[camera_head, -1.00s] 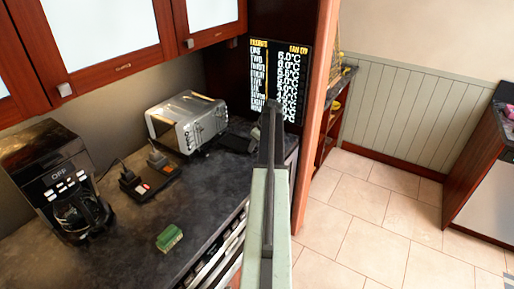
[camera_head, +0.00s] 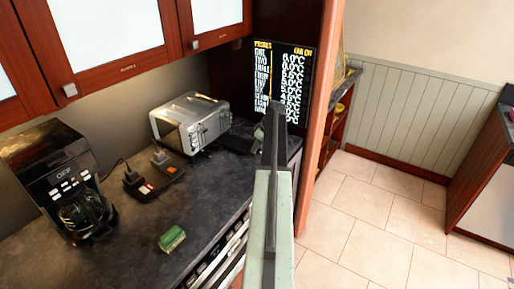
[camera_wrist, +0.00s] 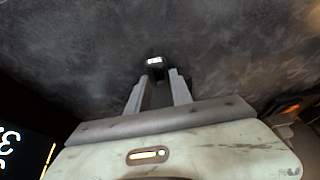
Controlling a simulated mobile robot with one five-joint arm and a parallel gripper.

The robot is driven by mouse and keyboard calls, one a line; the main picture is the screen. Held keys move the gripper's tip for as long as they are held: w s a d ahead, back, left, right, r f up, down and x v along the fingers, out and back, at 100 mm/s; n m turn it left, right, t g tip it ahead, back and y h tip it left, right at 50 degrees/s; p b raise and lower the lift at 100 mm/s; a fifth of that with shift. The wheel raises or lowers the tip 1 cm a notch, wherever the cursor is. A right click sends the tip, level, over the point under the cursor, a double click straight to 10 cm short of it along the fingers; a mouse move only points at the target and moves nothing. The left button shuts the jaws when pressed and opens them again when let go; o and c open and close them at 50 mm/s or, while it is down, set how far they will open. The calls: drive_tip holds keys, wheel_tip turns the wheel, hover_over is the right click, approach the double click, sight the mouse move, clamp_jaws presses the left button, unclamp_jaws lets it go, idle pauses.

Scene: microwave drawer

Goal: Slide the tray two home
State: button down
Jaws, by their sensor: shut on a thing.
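In the wrist view, my gripper (camera_wrist: 155,76) is shut on a small dark piece (camera_wrist: 156,72) with a bright white label on its end, in front of a dark mottled surface. In the head view my pale green arm reaches over the right edge of the counter toward the back corner. The gripper's fingertips and the held piece are hidden or too small there. I cannot make out a tray marked two, nor tell whether the held piece is part of it.
A black display (camera_head: 283,80) with rows of temperatures stands behind my arm. The dark counter (camera_head: 120,225) holds a coffee machine (camera_head: 58,180), a toaster (camera_head: 192,122), a black device (camera_head: 152,178) and a green sponge (camera_head: 172,239). The tiled floor (camera_head: 385,210) at right is clear.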

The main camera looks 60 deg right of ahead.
sight(234, 142)
drive_tip(key=shift+w, duration=0.1)
drive_tip(key=shift+w, duration=1.05)
drive_tip(key=shift+w, duration=0.1)
drive_tip(key=shift+w, duration=1.25)
drive_tip(key=shift+w, duration=0.15)
drive_tip(key=shift+w, duration=1.25)
drive_tip(key=shift+w, duration=0.1)
drive_tip(key=shift+w+f, duration=0.1)
drive_tip(key=shift+w, duration=1.95)
drive_tip(key=shift+w, duration=0.15)
